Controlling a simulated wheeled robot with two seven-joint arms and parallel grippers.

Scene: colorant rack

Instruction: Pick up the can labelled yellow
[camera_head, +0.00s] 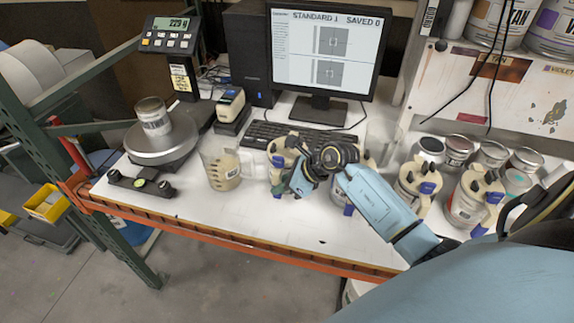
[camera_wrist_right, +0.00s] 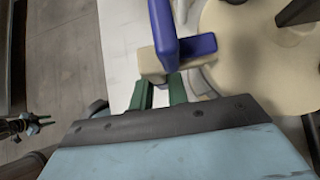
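Several cans with cream-and-blue dispensing lids stand in a row on the bench, among them one at the left (camera_head: 284,158), one right of my wrist (camera_head: 415,184) and one at the far right (camera_head: 470,200). I cannot read which is labelled yellow. My right gripper (camera_head: 300,180) is at the front of the left can's lid. In the right wrist view, its green fingers (camera_wrist_right: 163,92) are slightly apart at a cream-and-blue lid handle (camera_wrist_right: 172,50); the handle hides their tips, so a grip cannot be told. A small dark shape with green tips, possibly my left gripper (camera_wrist_right: 32,126), shows at the left.
A beaker with beige content (camera_head: 222,170) stands left of the lidded cans. A scale (camera_head: 162,150) bears a metal can (camera_head: 153,116). Keyboard (camera_head: 290,135) and monitor (camera_head: 326,50) are behind. Open cans (camera_head: 458,150) stand back right. The bench's front edge (camera_head: 240,238) is orange.

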